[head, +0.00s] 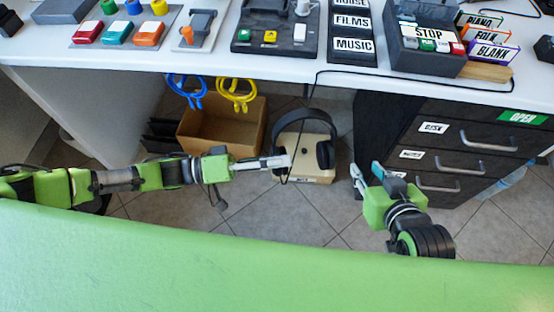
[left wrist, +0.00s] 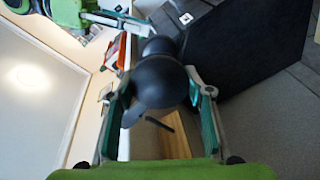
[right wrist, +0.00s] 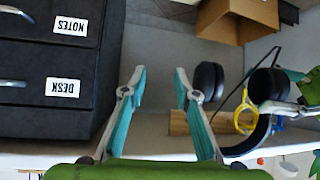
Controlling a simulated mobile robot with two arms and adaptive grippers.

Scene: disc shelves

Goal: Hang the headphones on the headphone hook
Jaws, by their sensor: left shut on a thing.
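In the left wrist view a round black ear cup (left wrist: 160,80) sits between the two fingers. In the right wrist view the headphones (right wrist: 208,82) are at the right, band towards the bottom. My right gripper (head: 366,172) is apart from them, right of them in the head view. Its fingers (right wrist: 160,82) are spread and empty. I cannot pick out the headphone hook with certainty.
The white desk (head: 330,58) with labelled holders spans the top. A black drawer cabinet (head: 400,130) stands right of the right gripper. Blue (head: 187,90) and yellow (head: 237,92) cables hang below the desk edge.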

